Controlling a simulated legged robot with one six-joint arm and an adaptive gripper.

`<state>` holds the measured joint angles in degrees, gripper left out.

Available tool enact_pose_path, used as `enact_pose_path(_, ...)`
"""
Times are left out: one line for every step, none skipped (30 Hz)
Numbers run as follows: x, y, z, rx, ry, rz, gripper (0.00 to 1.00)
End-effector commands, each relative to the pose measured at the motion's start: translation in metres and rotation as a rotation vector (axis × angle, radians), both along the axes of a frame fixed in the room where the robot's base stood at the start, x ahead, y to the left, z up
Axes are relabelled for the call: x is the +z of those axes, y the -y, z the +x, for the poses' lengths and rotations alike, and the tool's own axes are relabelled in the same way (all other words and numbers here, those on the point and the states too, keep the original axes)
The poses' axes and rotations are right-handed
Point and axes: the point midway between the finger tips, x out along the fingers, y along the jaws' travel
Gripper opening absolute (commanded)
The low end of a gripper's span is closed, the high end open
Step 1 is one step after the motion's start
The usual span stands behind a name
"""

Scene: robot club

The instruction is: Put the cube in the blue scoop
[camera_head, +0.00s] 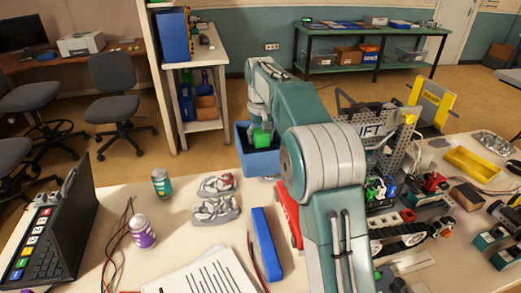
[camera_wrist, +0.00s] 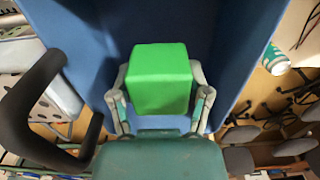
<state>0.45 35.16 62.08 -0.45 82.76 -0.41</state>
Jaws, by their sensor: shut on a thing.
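The bright green cube (camera_head: 262,138) is held in my gripper (camera_head: 259,127), over the blue scoop (camera_head: 262,163). In the wrist view my gripper (camera_wrist: 160,95) has its two fingers on either side of the cube (camera_wrist: 159,80). The scoop (camera_wrist: 238,60) fills much of the wrist view behind the cube, with blue walls to both sides. I cannot tell the exact gap between the cube and the scoop floor. My arm hides the scoop's right side in the head view.
The white table holds a teal can (camera_head: 161,183), a purple can (camera_head: 142,231), grey metal parts (camera_head: 216,207), a blue bar (camera_head: 266,243) and papers (camera_head: 205,275). A red item (camera_head: 288,213) lies by my arm. Robot parts crowd the right. A black control case (camera_head: 60,235) stands at left.

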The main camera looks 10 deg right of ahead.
Motion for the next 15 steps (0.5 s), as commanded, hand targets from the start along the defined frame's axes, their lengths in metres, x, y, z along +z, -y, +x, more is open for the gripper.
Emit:
enact_pose_path(-0.004, 0.000, 0.000, 0.000, 0.000, 0.000, 0.16)
enact_pose_path(-0.006, 0.000, 0.000, 0.000, 0.000, 0.000, 0.16)
enact_pose_path(-0.009, 0.000, 0.000, 0.000, 0.000, 0.000, 0.16)
enact_pose_path(-0.012, 0.000, 0.000, 0.000, 0.000, 0.000, 0.16)
enact_pose_path(-0.015, 0.000, 0.000, 0.000, 0.000, 0.000, 0.16)
enact_pose_path(-0.020, 0.000, 0.000, 0.000, -0.002, 0.000, 0.16)
enact_pose_path(-0.025, 0.000, 0.000, 0.000, -0.002, 0.000, 0.16)
enact_pose_path(-0.030, 0.000, 0.000, 0.000, -0.002, 0.000, 0.16)
enact_pose_path(-0.036, 0.000, 0.000, 0.000, -0.003, 0.000, 0.16)
enact_pose_path(-0.040, 0.000, 0.000, 0.000, -0.002, 0.000, 0.16)
enact_pose_path(-0.043, 0.000, 0.000, 0.000, -0.002, 0.000, 0.16)
enact_pose_path(-0.045, 0.000, 0.000, 0.000, -0.001, 0.000, 0.16)
enact_pose_path(-0.045, 0.000, 0.000, 0.000, 0.000, 0.000, 0.16)
enact_pose_path(-0.045, 0.000, 0.000, 0.000, 0.001, 0.000, 0.16)
enact_pose_path(-0.045, 0.000, 0.000, 0.000, 0.001, 0.000, 0.16)
